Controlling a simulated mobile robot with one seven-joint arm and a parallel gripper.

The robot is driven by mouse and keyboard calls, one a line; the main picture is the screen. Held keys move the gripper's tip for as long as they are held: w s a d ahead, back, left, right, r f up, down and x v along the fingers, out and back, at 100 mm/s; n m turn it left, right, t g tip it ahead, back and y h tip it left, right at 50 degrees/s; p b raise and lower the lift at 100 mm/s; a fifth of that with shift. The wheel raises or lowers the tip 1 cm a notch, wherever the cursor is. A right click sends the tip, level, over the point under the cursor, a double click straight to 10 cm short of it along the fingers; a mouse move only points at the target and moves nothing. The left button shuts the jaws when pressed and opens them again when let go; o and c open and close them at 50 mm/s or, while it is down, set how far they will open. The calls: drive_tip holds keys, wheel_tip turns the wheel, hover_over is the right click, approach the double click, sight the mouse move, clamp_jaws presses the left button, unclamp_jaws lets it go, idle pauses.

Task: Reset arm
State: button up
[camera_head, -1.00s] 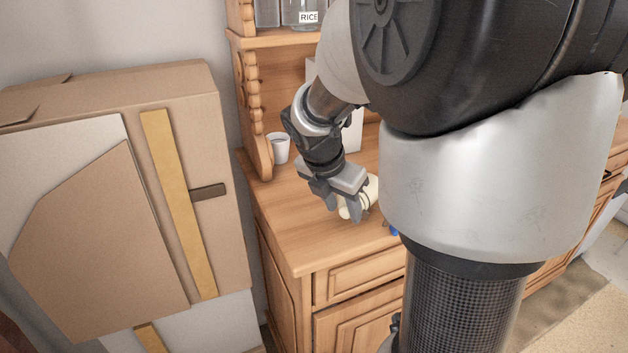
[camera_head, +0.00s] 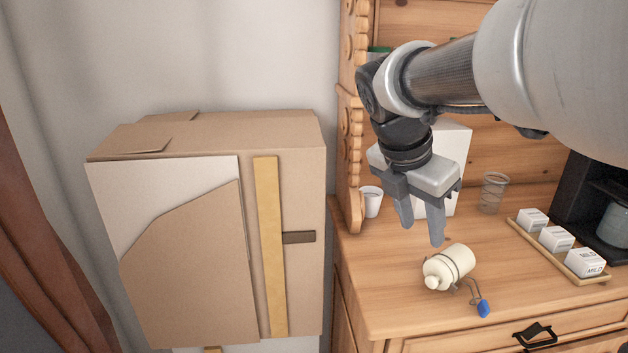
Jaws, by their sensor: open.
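My gripper (camera_head: 422,238) hangs over the dresser top (camera_head: 395,296), fingers pointing down, open and empty. A cream jar (camera_head: 449,266) with a wire clasp lies on its side on the dresser top, just below and right of the fingertips, apart from them. A small blue tag (camera_head: 483,308) lies by the jar's wire near the front edge. My arm reaches in from the upper right and hides part of the dresser's back.
A white cup (camera_head: 371,201), a white box (camera_head: 452,165) and a clear glass (camera_head: 493,192) stand behind my gripper. A tray (camera_head: 563,260) with white boxes marked MILD lies at right, beside a dark machine (camera_head: 597,205). A tall cardboard box (camera_head: 200,240) stands left of the dresser.

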idle(0.3)
drive_tip(key=s+a+m+t+y+p, duration=0.1)
drive_tip(key=s+m, duration=0.3)
drive_tip(key=m, duration=0.4)
drive_tip(key=s+a+m+t+y+p, duration=0.1)
drive_tip(key=s+a+m, duration=0.3)
drive_tip(key=m, duration=0.4)
drive_tip(key=s+a+f+m+t+y+p, duration=0.1)
drive_tip(key=s+a+m+y, duration=0.1)
drive_tip(key=s+m, duration=0.3)
drive_tip(key=m, duration=0.2)
drive_tip(key=shift+a+m, duration=0.35)
drive_tip(key=shift+m, duration=0.05)
drive_tip(key=shift+s+f, duration=0.1)
